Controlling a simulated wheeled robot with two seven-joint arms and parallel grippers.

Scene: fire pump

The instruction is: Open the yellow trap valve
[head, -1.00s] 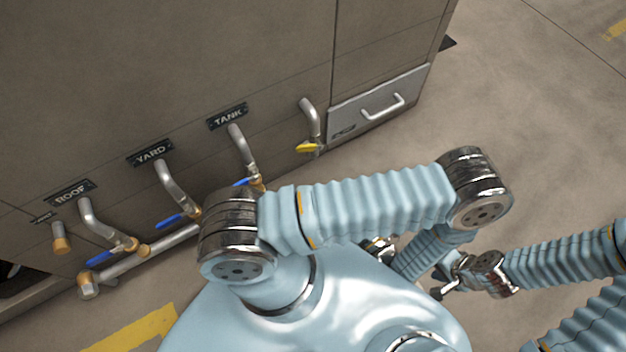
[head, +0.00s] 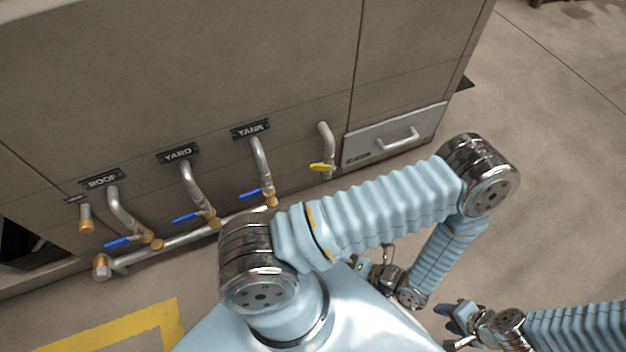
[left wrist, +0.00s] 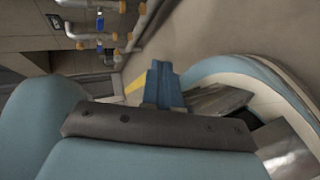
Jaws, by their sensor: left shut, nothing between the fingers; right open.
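The yellow trap valve handle (head: 322,167) sits on a short grey pipe at the right of the cabinet's pipe row, beside the drawer. No gripper touches it. My left gripper (head: 366,268) hangs below my bent left arm, well short of the valve and partly hidden. In the left wrist view its blue fingers (left wrist: 163,84) are together with nothing between them. My right gripper (head: 452,326) is open and empty at the lower right, far from the valve.
Pipes marked ROOF, YARD and TANK carry blue handles (head: 186,217) left of the yellow one. A drawer (head: 395,136) with a bar handle is to its right. A yellow floor line (head: 110,330) lies at lower left. The floor at right is clear.

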